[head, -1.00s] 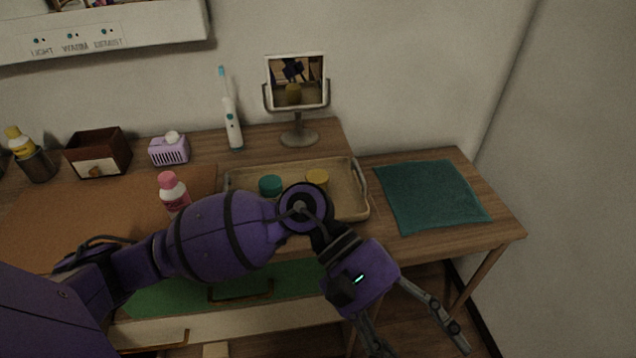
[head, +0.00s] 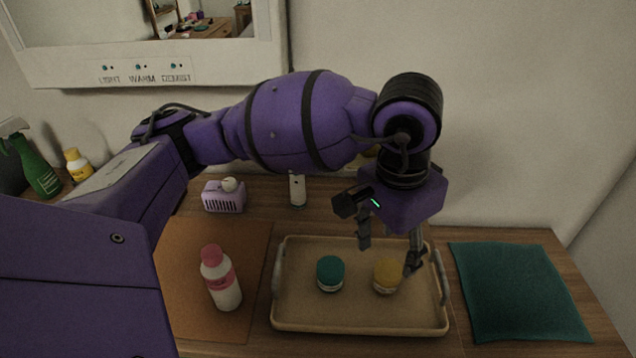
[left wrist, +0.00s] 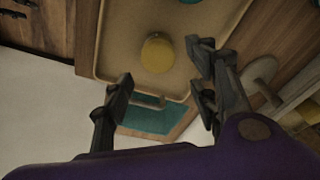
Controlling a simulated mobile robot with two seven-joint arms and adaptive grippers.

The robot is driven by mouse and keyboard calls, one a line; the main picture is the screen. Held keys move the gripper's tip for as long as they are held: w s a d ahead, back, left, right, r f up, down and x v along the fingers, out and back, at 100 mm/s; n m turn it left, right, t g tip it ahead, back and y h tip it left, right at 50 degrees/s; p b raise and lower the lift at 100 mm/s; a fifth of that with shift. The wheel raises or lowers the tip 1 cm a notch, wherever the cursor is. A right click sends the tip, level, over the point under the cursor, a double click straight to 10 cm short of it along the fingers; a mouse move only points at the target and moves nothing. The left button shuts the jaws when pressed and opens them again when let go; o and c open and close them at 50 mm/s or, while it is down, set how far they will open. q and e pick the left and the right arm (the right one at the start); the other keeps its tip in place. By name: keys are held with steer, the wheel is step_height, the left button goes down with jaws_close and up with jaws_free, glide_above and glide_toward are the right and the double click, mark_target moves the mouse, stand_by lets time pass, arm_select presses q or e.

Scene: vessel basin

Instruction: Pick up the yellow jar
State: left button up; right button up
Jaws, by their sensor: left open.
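The yellow jar (head: 387,276) stands upright on the beige tray (head: 320,318), right of the teal-lidded jar (head: 330,273). My left gripper (head: 389,257) is open and empty, pointing down over the tray. In the head view its right finger overlaps the yellow jar's right edge; I cannot tell whether they touch. In the left wrist view the yellow jar (left wrist: 157,54) sits beyond the fingertips, roughly between the open fingers (left wrist: 163,66), with nothing held. My right gripper is not in view.
A pink-capped bottle (head: 221,278) stands left of the tray on a brown mat (head: 190,258). A folded teal towel (head: 519,290) lies to the right. A lilac holder (head: 224,197) and a white toothbrush stand (head: 297,190) are behind. The tray has a raised rim and handles.

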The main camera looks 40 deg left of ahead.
mark_target(391, 270)
arm_select(q)
steer(key=f, duration=0.4)
steer(key=f+p, duration=0.1)
steer(key=f, duration=0.2)
steer(key=shift+d+f, duration=0.1)
steer(key=shift+d, duration=0.2)
steer(key=c, duration=1.2)
steer(key=shift+c, duration=0.2)
steer(key=shift+r, duration=0.2)
